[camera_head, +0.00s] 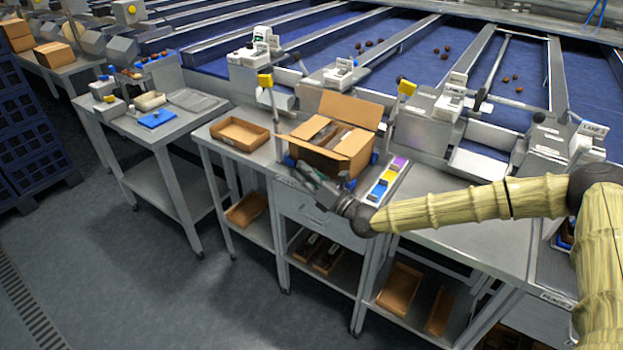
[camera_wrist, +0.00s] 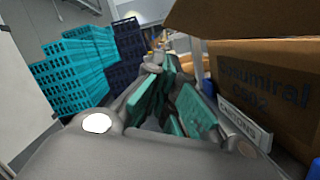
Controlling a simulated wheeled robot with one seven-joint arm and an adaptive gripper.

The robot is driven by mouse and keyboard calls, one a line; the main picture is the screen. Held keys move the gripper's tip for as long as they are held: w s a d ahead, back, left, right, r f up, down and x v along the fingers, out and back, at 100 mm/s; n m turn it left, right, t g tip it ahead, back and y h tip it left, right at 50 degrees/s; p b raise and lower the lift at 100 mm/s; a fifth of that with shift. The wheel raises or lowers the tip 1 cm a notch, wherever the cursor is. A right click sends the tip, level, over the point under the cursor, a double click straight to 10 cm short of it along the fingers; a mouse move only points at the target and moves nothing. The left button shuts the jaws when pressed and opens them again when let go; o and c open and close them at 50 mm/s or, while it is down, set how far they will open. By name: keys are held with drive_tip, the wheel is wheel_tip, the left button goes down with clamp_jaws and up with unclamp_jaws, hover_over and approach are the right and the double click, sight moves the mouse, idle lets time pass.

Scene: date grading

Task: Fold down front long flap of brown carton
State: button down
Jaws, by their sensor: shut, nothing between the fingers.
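The brown carton (camera_head: 350,164) stands on the steel bench with its top open. Its back long flap (camera_head: 350,108) stands up, and brown panels and dark contents show inside. The front long flap (camera_head: 312,147) juts out from the front top edge. In the wrist view this flap (camera_wrist: 245,18) overhangs at the upper right, above the printed carton wall (camera_wrist: 265,85). My gripper (camera_head: 302,172) is shut and empty, low in front of the carton's front left part. In the wrist view its teal-padded fingers (camera_wrist: 172,95) are left of the carton wall, apart from the flap.
An open shallow brown box (camera_head: 240,133) stands left of the carton. In the wrist view a label plate (camera_wrist: 245,122) is close beside my fingers. The aisle floor in front is clear.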

sight(310, 147)
drive_tip(key=shift+w+d+r+p, duration=0.1)
drive_tip(key=shift+w+d+r, duration=0.1)
drive_tip(key=shift+r, duration=0.3)
drive_tip(key=shift+w+d+r+p, duration=0.15)
drive_tip(key=shift+w+d+r, duration=0.05)
drive_tip(key=shift+r, duration=0.25)
drive_tip(key=shift+w+d+r+p, duration=0.1)
drive_tip(key=shift+w+d+r, duration=0.1)
drive_tip(key=shift+r, duration=0.3)
drive_tip(key=shift+r, duration=0.1)
drive_tip(key=shift+r+m+p, duration=0.2)
drive_tip(key=shift+m+p, duration=0.1)
drive_tip(key=shift+m, duration=0.1)
drive_tip(key=shift+r, duration=0.2)
